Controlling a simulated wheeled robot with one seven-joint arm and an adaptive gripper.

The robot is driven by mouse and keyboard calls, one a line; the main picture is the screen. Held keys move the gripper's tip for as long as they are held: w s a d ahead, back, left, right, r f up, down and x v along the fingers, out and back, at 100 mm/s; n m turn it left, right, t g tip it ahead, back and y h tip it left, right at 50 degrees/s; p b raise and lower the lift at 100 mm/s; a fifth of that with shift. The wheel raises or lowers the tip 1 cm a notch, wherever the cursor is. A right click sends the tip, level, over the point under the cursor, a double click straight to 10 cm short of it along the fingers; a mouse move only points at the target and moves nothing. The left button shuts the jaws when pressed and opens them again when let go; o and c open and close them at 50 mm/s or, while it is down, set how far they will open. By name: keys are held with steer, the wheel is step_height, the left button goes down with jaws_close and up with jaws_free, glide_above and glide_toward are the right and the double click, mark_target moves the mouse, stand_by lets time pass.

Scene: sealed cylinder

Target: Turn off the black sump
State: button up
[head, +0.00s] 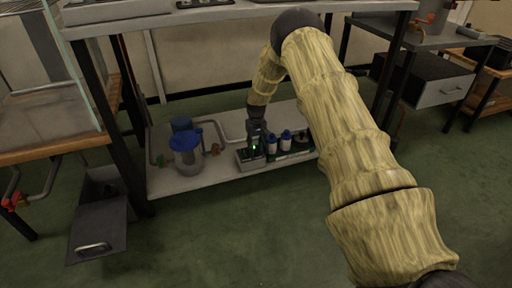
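My gripper (256,139) is dark and small in the head view. It points down at the lower shelf, at a low grey box (245,160) with a small green light. It is over or touching this box; I cannot tell which. Its fingers blend with the dark parts there, so whether they are open or shut does not show. I cannot clearly pick out a black sump or its switch. A dark open box (100,188) stands on the floor at left, with a grey handled panel (97,232) in front.
The lower shelf (215,180) also holds a clear blue-lidded jar (186,158), pipes and white bottles with blue caps (286,139). Black legs (100,100) flank the space. The green floor in front is clear.

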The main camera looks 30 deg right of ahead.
jaws_close()
steer(key=shift+r, duration=0.1)
steer(key=shift+s+r+p, duration=0.1)
steer(key=shift+p, duration=0.35)
steer(key=shift+s+r+t+p, duration=0.1)
steer(key=shift+t+p, duration=0.4)
steer(key=shift+p, duration=0.4)
steer(key=t+p, duration=0.1)
steer(key=p, duration=0.2)
steer(key=shift+s+a+t+h+p, duration=0.1)
steer(key=shift+s+t+h+p, duration=0.2)
steer(key=shift+t+p, duration=0.1)
steer(key=shift+p, duration=0.35)
steer(key=shift+f+t, duration=0.25)
steer(key=shift+t, duration=0.25)
